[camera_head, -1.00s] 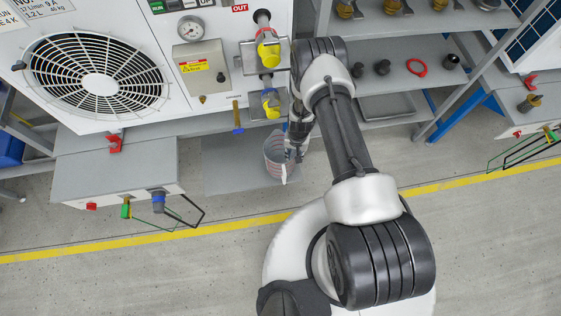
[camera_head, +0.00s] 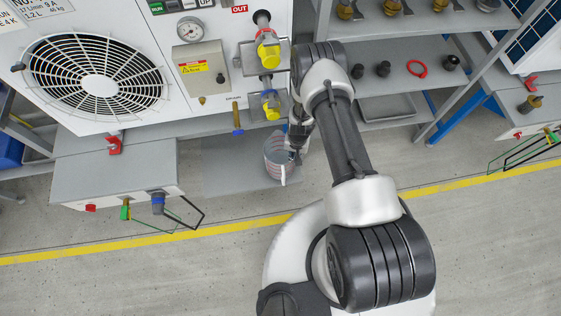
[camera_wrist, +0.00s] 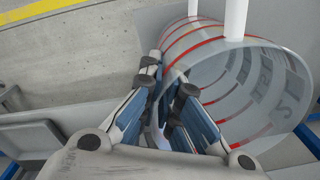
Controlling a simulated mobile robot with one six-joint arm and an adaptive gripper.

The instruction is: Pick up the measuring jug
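The measuring jug (camera_head: 275,155) is a clear cylinder with red bands. In the head view it stands on a grey surface below the taps, with a pale part along its front side. My gripper (camera_head: 296,151) is close at its right side, partly hidden by my arm. In the wrist view the jug (camera_wrist: 235,85) looks tilted because of the camera angle, and its open end and dark markings show. My gripper's blue-padded fingers (camera_wrist: 168,85) overlap the jug's near edge, with a narrow gap between them. Whether they press on the jug's wall or handle is unclear.
Yellow-handled taps (camera_head: 267,50) and a blue-handled valve (camera_head: 237,118) sit above and behind the jug. A grey box (camera_head: 115,170) stands to the left. A shelf rack (camera_head: 420,85) with fittings and a red ring is to the right.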

